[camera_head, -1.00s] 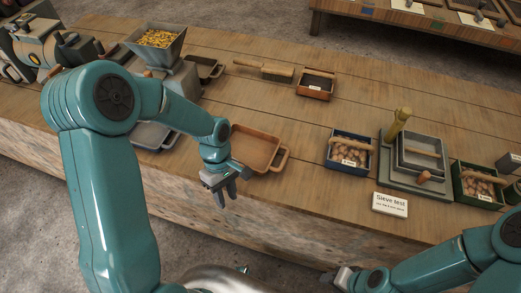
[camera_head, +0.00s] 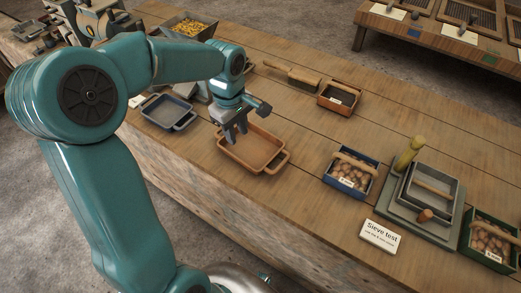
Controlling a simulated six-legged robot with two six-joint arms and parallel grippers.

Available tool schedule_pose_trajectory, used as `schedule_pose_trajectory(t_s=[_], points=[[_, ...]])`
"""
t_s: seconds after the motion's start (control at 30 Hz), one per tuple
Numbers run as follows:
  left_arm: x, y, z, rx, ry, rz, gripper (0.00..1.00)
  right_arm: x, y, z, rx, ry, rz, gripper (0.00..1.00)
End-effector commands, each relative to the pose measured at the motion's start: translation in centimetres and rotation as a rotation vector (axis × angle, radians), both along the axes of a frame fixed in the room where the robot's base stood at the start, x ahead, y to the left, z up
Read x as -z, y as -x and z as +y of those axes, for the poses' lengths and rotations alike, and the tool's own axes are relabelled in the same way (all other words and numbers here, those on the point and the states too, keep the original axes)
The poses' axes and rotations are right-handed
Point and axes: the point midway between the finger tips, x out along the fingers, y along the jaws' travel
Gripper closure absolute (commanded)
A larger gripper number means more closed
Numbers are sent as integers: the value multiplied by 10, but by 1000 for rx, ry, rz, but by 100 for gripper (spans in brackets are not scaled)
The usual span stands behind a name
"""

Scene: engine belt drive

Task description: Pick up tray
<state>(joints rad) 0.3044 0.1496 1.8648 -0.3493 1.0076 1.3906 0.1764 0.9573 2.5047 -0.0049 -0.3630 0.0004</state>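An orange-brown tray (camera_head: 281,163) with a handle at its right end lies on the wooden bench near its front edge. It looks empty. My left gripper (camera_head: 235,133) points down over the upper left part of the orange-brown tray. Its fingers show a gap with nothing between them. I cannot tell whether a fingertip touches the tray. My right gripper is out of view.
A hopper of yellow bits (camera_head: 190,27) stands behind my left arm. A blue crate (camera_head: 350,172), a sieve stack (camera_head: 428,190), a green crate (camera_head: 489,243) and a sign (camera_head: 381,236) are at the right. A small brown box (camera_head: 340,97) lies behind. Bench between them is bare.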

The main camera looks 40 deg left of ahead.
Motion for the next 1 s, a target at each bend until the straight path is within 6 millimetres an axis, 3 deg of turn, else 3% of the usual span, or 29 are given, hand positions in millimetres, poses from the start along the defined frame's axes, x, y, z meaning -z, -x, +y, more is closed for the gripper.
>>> schedule_pose_trajectory(t_s=[0.13,0.23,0.6,1.0], points=[[-15,6,16,-35,-20,-49,67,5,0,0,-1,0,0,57],[-13,8,22,-47,-25,-58,67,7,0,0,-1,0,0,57],[68,0,24,-46,-21,-52,67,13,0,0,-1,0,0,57],[113,-6,25,-46,-21,-52,67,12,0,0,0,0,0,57]])
